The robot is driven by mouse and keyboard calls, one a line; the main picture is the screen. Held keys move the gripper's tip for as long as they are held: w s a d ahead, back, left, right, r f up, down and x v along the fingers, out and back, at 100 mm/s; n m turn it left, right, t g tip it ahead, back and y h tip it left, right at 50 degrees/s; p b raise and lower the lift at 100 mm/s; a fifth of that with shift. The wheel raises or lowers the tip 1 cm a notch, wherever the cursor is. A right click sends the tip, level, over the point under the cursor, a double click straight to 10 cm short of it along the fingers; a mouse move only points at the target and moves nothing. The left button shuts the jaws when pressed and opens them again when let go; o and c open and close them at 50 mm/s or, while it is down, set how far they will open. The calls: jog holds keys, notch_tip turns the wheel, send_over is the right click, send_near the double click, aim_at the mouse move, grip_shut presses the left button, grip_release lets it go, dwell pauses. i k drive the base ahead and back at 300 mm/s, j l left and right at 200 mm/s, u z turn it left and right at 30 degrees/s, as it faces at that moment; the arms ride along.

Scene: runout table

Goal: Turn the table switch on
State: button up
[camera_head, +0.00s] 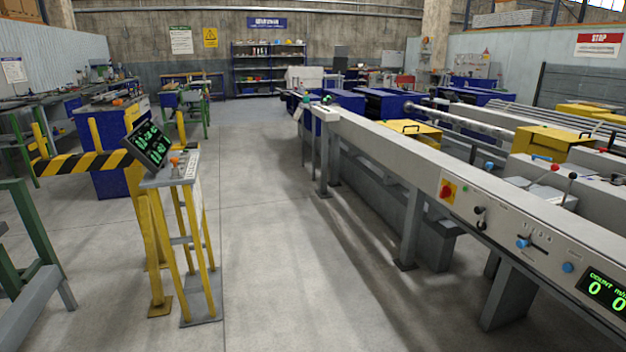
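The long grey runout table (400,160) runs from the far middle to the near right, with controls along its side panel. A red knob on a yellow plate (447,190) sits on that panel. To its right are a small green lamp or button (465,188), black knobs (480,212), a blue-knobbed control (522,242) and a blue button (568,267). A dark display (605,290) at the right edge shows green digits with zeros. No readable label tells which control is the table switch, and its on or off position cannot be told. My gripper is not in view.
A yellow-legged console (180,180) with a tilted display (148,146) stands at left, beside a black-and-yellow barrier (85,163). A green frame (35,260) is at the near left. Clear concrete floor (270,250) lies between console and table. The table's legs (410,230) stand along its side.

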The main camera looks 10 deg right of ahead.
aim_at(445, 192)
jog(key=i, duration=1.85)
jog(key=i+z, duration=0.15)
jog(key=i, duration=0.4)
jog(key=i+j+z, duration=0.15)
jog(key=i, duration=0.4)
jog(key=i+j+z, duration=0.15)
jog(key=i, duration=0.35)
